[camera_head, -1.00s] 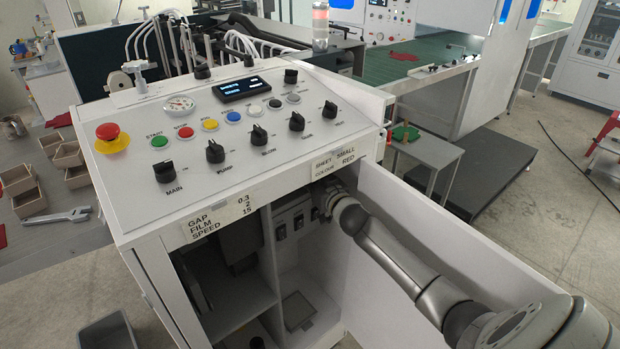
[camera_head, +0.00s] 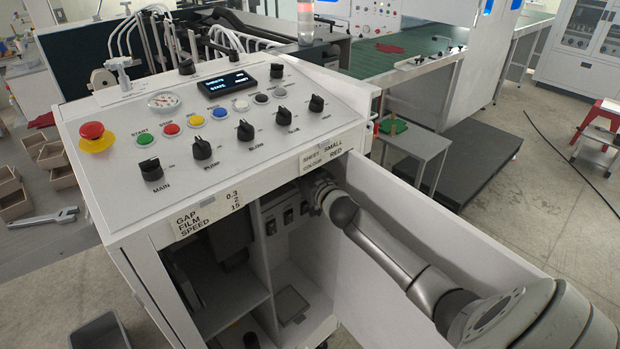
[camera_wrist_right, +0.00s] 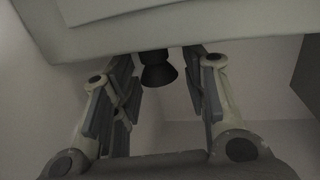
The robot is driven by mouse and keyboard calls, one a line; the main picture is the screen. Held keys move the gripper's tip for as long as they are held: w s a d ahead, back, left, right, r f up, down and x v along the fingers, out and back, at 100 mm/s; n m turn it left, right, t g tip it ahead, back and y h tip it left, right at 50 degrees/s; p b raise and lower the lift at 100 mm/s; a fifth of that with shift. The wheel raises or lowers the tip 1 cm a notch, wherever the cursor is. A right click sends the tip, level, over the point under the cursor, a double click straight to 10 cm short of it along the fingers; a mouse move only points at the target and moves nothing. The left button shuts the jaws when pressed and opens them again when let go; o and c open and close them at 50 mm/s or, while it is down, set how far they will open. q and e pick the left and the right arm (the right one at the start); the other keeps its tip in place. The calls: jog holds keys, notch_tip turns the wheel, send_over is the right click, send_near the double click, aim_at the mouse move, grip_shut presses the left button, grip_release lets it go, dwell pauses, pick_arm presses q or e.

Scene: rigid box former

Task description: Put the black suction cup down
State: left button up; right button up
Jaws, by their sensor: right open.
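The black suction cup (camera_wrist_right: 158,76) shows in the right wrist view, flared end towards the camera, just under a pale edge that hides its far part. My right gripper (camera_wrist_right: 160,62) is open, with one finger on each side of the cup and a visible gap on both sides. In the head view my right arm reaches into the open white cabinet (camera_head: 215,284), and its fingers are hidden there. I cannot tell what the cup rests on. My left gripper is not in view.
The cabinet's open door panel (camera_head: 420,230) stands close along my right arm. A vertical divider (camera_head: 260,250) splits the inside. A control panel (camera_head: 215,125) with knobs and buttons lies on top. A grey bin (camera_head: 100,332) sits on the floor at lower left.

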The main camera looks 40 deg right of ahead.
jog(key=s+a+b, duration=0.1)
jog(key=s+b, duration=0.1)
jog(key=s, duration=1)
jog(key=s+a+f+n+g+y, duration=0.1)
jog(key=s+a+f+g, duration=0.1)
jog(key=a+f, duration=0.55)
jog(key=s+a+f+n+g+y, duration=0.15)
jog(key=a+f, duration=0.35)
jog(key=f, duration=0.5)
jog(key=s+a+f+g, duration=0.15)
jog(key=s+f, duration=0.35)
jog(key=f, duration=0.5)
jog(key=s+f+g, duration=0.3)
jog(key=s+f, duration=0.2)
jog(key=f, duration=0.5)
jog(key=s+a+f+g, duration=0.1)
jog(key=s+f+g, duration=0.1)
jog(key=s+f, duration=0.5)
jog(key=s+a+f+n+g, duration=0.1)
jog(key=s+f, duration=0.6)
jog(key=s, duration=0.8)
jog(key=s+a+f+g, duration=0.3)
jog(key=s+f+g, duration=0.2)
jog(key=s, duration=0.7)
notch_tip(320, 180, down, 2)
jog(key=shift+f, duration=0.1)
jog(key=shift+s, duration=0.15)
jog(key=shift+c, duration=0.6)
